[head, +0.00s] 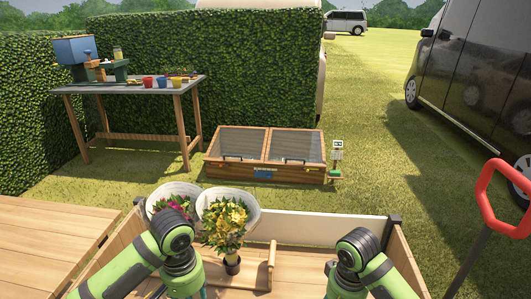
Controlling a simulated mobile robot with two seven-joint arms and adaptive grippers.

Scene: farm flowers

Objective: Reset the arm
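My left arm (150,258) comes in from the left, bends at a dark joint and runs down out of the picture's bottom edge. My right arm (382,272) bends the same way at the lower right. Both grippers are below the frame, so their fingers and anything in them are hidden. A bouquet of yellow flowers (225,220) in white wrapping stands right of my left arm, its stems pointing down. A bouquet of pink flowers (172,203) in white wrapping is behind my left arm and partly covered by it.
A wooden-sided box with a white back panel (310,229) surrounds the arms. A wooden cold frame (265,172) stands on the grass beyond. A work table (130,86) with pots is at the upper left. A red handle (497,195) rises at the right, near a dark van (470,75).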

